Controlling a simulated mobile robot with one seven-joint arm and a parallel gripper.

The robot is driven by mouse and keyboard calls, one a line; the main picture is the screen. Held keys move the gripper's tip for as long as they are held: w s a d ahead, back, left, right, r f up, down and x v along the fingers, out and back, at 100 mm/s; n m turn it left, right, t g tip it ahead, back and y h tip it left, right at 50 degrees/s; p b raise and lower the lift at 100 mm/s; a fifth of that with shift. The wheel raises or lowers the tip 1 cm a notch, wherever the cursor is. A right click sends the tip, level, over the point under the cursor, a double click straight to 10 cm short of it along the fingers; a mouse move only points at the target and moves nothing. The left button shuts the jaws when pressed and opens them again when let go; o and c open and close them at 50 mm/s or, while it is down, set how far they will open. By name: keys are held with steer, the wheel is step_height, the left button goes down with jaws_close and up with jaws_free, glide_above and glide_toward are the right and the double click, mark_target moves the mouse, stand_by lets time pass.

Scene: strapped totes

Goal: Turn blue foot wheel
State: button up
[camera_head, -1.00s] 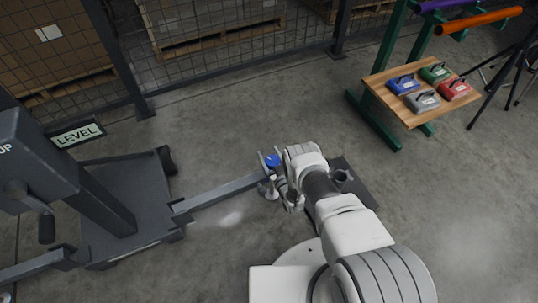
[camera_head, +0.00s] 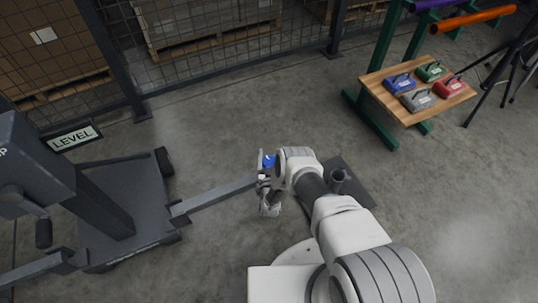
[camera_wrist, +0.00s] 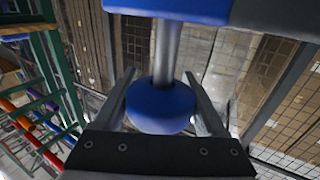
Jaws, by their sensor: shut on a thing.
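The blue foot wheel (camera_wrist: 160,108) is a round blue knob on a grey metal stem, in the middle of the wrist view. My gripper (camera_wrist: 160,76) has one finger on each side of it and is shut on it. The stem runs up to a blue block (camera_wrist: 180,8) at the end of a dark beam. In the head view, a blue part (camera_head: 268,160) shows at the end of the grey outrigger beam (camera_head: 218,194), beside my wrist. My arm partly hides this spot, and the wheel cannot be clearly made out there.
The dark wheeled stand (camera_head: 125,205) with a LEVEL sign (camera_head: 74,137) is at left. A wooden table (camera_head: 408,116) with coloured cases stands at upper right, beside a black tripod (camera_head: 506,70). A wire fence (camera_head: 220,45) runs behind.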

steer(key=o, duration=1.3)
steer(key=shift+s, duration=0.15)
